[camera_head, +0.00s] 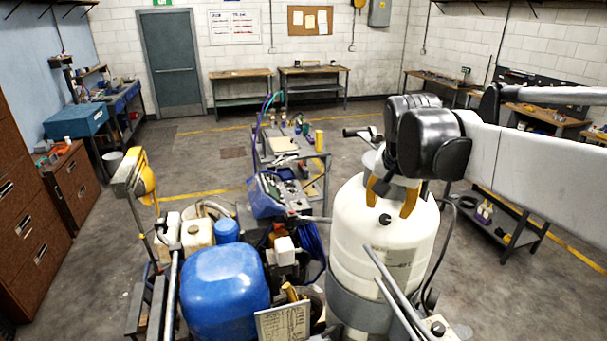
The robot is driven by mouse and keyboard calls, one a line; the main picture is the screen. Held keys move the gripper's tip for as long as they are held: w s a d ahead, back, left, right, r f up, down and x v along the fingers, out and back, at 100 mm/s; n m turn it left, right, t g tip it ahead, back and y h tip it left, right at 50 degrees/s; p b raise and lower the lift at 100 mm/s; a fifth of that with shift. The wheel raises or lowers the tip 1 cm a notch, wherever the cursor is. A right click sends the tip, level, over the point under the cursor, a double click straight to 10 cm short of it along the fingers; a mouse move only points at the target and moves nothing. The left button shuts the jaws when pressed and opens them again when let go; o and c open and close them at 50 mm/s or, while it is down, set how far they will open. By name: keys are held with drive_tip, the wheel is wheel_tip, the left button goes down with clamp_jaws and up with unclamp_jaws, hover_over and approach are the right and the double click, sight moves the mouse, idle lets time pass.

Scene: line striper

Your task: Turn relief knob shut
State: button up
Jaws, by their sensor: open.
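My gripper (389,204) hangs at the end of my arm, over the upper part of a white tank (376,255). Its two orange fingers are spread apart and point down. A small black round part (385,220) shows on the tank, just below and between the fingertips. It could be the relief knob, but I cannot tell for sure. Nothing is visible between the fingers. I cannot tell whether they touch the tank. The dark gripper body and wrist hide part of the tank's top.
A blue tank (225,290), a jug (197,234) and a yellow lamp (143,178) crowd the striper's left side. Metal bars (398,300) rise in front of the white tank. A cluttered cart (290,150) stands behind.

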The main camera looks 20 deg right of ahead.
sight(386, 218)
drive_tip(key=x, duration=0.6)
drive_tip(key=shift+w+d+f+p, duration=0.15)
drive_tip(key=shift+f+p, duration=0.05)
drive_tip(key=shift+p, duration=0.1)
clamp_jaws()
